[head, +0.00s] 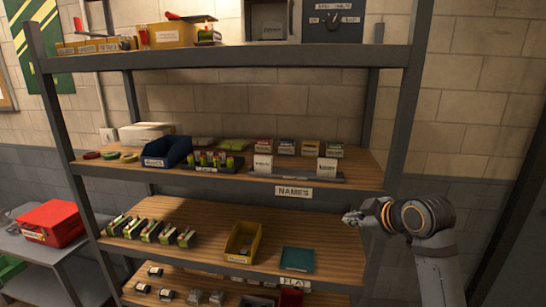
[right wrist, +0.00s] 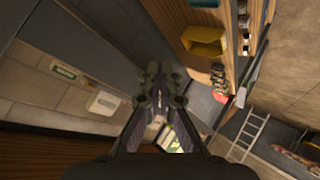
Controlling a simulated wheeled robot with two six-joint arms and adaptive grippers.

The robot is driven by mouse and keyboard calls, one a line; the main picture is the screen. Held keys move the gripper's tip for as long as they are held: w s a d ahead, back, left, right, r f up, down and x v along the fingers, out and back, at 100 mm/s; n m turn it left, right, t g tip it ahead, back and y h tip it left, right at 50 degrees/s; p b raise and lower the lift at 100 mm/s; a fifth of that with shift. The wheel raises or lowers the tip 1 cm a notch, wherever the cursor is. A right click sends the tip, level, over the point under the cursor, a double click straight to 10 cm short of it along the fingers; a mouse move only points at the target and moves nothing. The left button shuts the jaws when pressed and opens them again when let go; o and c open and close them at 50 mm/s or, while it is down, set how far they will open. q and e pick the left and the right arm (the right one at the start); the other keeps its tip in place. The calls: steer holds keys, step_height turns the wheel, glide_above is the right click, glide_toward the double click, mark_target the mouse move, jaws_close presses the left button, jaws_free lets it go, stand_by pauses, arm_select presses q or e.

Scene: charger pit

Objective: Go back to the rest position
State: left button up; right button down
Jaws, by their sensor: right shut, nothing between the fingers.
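My right gripper (head: 352,217) is in front of the right end of the shelving unit, at about the height of the shelf with the yellow bin. It is shut and empty. The right wrist view also shows the right gripper (right wrist: 158,105), with its fingers together and nothing between them. My left gripper does not show in either view.
The shelving unit (head: 400,130) holds a blue bin (head: 168,152), a yellow bin (head: 243,241), a teal tray (head: 297,259) and several small boxes. A red bin (head: 50,222) stands on a side table at left. A ladder (right wrist: 249,134) shows in the right wrist view.

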steer(key=s+d+f+m+g+h, duration=0.1)
steer(key=s+f+m+g, duration=0.15)
steer(key=s+f, duration=0.55)
steer(key=s+f+m+g+h, duration=0.1)
steer(key=s+f+m, duration=0.25)
steer(key=f, duration=0.75)
steer(key=s+d+f+m+g+h, duration=0.1)
steer(key=s+f+m, duration=0.1)
steer(key=s+f, duration=0.5)
steer(key=s+d+f+m+g+h, duration=0.1)
steer(key=s+d+f+m+g, duration=0.2)
steer(key=s, duration=0.9)
step_height(320, 180, down, 25)
steer(key=s+d, duration=0.1)
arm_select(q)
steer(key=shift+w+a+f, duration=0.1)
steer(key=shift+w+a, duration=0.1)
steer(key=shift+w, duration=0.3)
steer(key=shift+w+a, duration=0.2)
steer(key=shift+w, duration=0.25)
arm_select(e)
steer(key=s+d+f+g, duration=0.1)
steer(key=s+f, duration=1.8)
steer(key=shift+s+d, duration=0.25)
steer(key=shift+s, duration=0.15)
steer(key=c, duration=2)
jaws_free()
steer(key=shift+g, duration=0.25)
steer(key=shift+c, duration=0.2)
